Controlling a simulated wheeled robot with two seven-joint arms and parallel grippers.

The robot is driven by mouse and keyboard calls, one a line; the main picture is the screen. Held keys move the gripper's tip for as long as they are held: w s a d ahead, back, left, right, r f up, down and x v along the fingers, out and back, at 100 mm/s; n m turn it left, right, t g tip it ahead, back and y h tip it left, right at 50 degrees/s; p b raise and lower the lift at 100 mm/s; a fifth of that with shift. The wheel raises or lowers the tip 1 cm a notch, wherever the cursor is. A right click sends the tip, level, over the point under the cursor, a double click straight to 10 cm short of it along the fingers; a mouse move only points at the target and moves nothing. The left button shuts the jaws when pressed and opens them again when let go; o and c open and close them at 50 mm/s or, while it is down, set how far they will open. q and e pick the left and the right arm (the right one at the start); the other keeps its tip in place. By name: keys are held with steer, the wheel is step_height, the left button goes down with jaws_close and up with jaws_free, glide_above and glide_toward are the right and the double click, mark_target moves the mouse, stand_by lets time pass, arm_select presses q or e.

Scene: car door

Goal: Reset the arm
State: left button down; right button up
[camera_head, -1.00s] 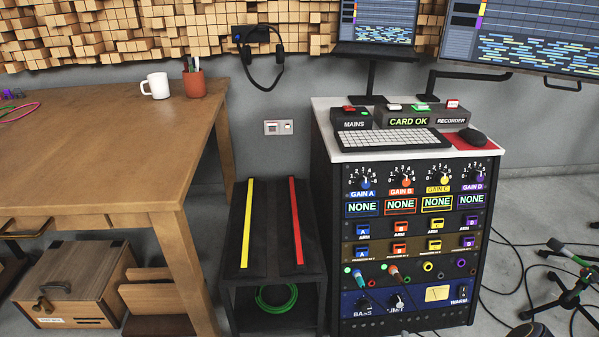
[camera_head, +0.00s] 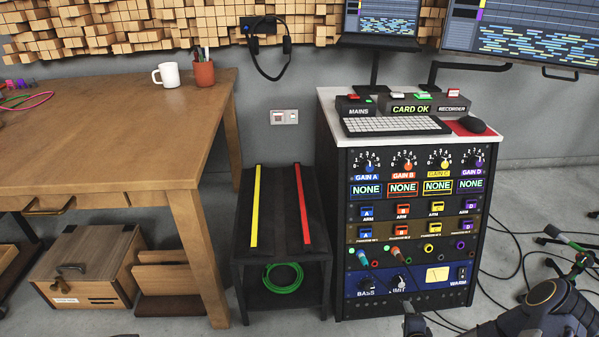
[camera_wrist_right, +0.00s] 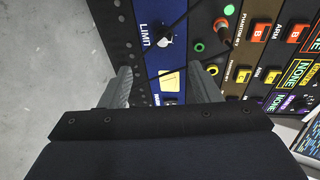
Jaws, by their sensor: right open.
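My right arm (camera_head: 550,313) shows at the bottom right of the head view, in front of the lower right of the audio rack (camera_head: 339,240). In the right wrist view my right gripper (camera_wrist_right: 164,88) is open, its two grey fingers apart with nothing held between them. Beyond the fingers are the rack's blue bottom panel with the LIMIT knob (camera_wrist_right: 165,40) and the yellowish meter (camera_wrist_right: 170,81). I cannot tell how far the fingertips are from the panel. My left gripper is not in view.
A wooden table (camera_head: 120,125) with a white mug (camera_head: 169,75) and a pen cup (camera_head: 204,73) stands at left. A low black stand (camera_head: 282,215) with yellow and red strips sits beside the rack. Cables (camera_head: 505,245) and a microphone stand (camera_head: 572,262) are on the floor at right.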

step_height(320, 180, up, 23)
steer(key=s+a+n+g+y, duration=0.2)
steer(key=s+n+g+y, duration=0.1)
steer(key=n, duration=0.7)
steer(key=s+a+r+n+g+y, duration=0.1)
steer(key=s+a+r+n, duration=0.2)
steer(key=s, duration=0.5)
steer(key=s+a+r+n+g+y+p, duration=0.1)
steer(key=s+a+r+n, duration=0.15)
steer(key=s+r, duration=0.45)
steer(key=s+a+r+n+g+y, duration=0.1)
steer(key=s+a+r+n+g, duration=0.15)
steer(key=s, duration=0.65)
step_height(320, 180, up, 31)
steer(key=m+p, duration=0.1)
steer(key=p, duration=3)
steer(key=shift+w+a+t, duration=0.35)
steer(key=shift+a+t, duration=0.05)
steer(key=shift+t, duration=0.05)
